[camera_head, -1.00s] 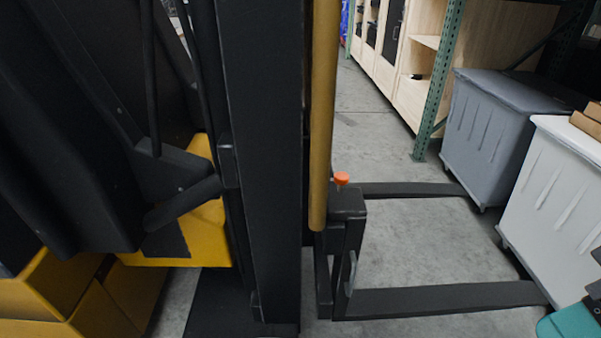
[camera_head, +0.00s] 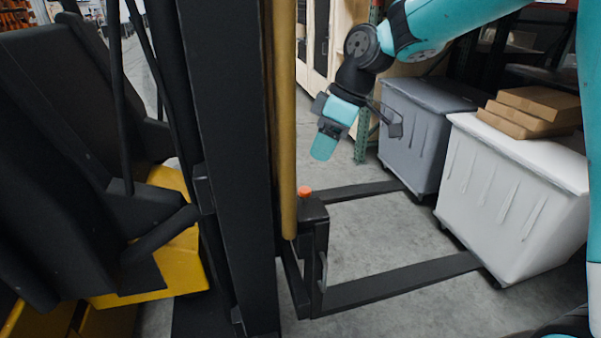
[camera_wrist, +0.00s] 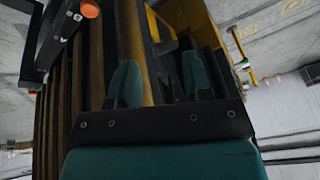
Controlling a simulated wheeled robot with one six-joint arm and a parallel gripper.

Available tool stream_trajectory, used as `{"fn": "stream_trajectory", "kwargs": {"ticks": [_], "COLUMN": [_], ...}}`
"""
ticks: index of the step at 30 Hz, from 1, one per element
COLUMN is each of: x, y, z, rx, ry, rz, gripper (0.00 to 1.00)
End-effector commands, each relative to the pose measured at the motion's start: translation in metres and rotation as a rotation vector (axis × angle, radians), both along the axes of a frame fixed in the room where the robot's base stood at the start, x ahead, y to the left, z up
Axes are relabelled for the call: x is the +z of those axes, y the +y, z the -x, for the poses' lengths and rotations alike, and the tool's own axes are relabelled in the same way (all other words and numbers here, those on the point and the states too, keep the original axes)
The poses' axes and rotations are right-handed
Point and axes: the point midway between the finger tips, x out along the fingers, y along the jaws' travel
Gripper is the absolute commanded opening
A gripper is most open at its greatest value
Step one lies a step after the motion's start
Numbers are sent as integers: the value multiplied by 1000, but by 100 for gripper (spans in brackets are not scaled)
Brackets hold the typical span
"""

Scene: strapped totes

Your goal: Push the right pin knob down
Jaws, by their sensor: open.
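An orange pin knob (camera_head: 304,191) stands on top of the black fork carriage (camera_head: 313,211), at the near end of the forks. In the head view my gripper (camera_head: 324,146) hangs above it and slightly to the right, clear of it. In the wrist view an orange knob (camera_wrist: 90,8) shows at the upper left, outside the fingers. A second orange spot (camera_wrist: 33,93) lies lower left, too small to identify. My two teal fingers (camera_wrist: 160,82) are apart, with no object visibly held between them.
The dark mast (camera_head: 215,150) and a yellow-brown upright (camera_head: 284,110) stand just left of the knob. Two black forks (camera_head: 400,283) reach right, toward a grey tote (camera_head: 412,125) and a white tote (camera_head: 510,195) with cardboard boxes (camera_head: 540,103). Floor between the forks is clear.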

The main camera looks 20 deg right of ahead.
Motion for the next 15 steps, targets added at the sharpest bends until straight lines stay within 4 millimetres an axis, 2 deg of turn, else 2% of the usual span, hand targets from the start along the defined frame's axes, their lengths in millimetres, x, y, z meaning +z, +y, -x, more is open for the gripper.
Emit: {"fn": "stream_trajectory", "kwargs": {"ticks": [1,3,6,10,15], "x": [2,-5,-16,-26,-42], "y": [-14,-31,-50,-64,-60], "z": [-29,-60,-89,-108,-113], "rx": [36,95,162,210,223], "ry": [-18,-52,-92,-120,-124], "rz": [2,7,13,18,19], "gripper": [46,46,46,46,46]}}
